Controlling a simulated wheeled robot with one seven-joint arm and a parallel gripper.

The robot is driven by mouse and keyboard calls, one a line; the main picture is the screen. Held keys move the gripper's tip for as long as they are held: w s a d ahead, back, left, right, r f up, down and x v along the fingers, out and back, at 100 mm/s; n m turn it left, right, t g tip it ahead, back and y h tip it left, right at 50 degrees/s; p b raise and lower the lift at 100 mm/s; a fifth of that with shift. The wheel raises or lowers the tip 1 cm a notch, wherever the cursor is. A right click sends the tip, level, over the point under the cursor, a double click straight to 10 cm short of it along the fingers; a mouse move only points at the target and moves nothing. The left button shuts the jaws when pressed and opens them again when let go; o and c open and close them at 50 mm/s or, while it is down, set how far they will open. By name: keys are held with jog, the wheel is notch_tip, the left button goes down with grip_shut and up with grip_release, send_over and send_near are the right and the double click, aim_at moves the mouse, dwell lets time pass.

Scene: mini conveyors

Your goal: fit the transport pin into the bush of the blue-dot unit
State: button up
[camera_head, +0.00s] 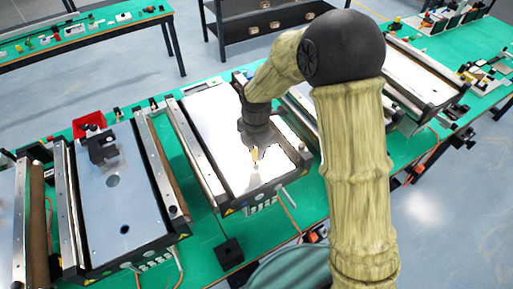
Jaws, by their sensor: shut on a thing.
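My gripper (256,154) is dark and points down over the bright belt of the middle mini conveyor (207,110). It is shut on a thin, brass-coloured piece that looks like the transport pin (255,159), held tip down near the conveyor's front end. I cannot tell whether the pin's tip touches anything. I can make out no blue dot on any unit, so I cannot tell which is the blue-dot unit. The bush is too small or hidden to tell.
A left conveyor (91,215) carries a black block (103,147). A small black block (229,252) lies on the green table (205,264) in front. A red bin (89,122) stands behind the left conveyor. My arm hides part of the conveyors at right.

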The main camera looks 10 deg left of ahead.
jog(key=shift+f, duration=0.2)
jog(key=o, duration=1.7)
jog(key=shift+c, duration=0.2)
jog(key=shift+r, duration=0.1)
jog(key=shift+r+p, duration=3)
jog(key=shift+r, duration=0.45)
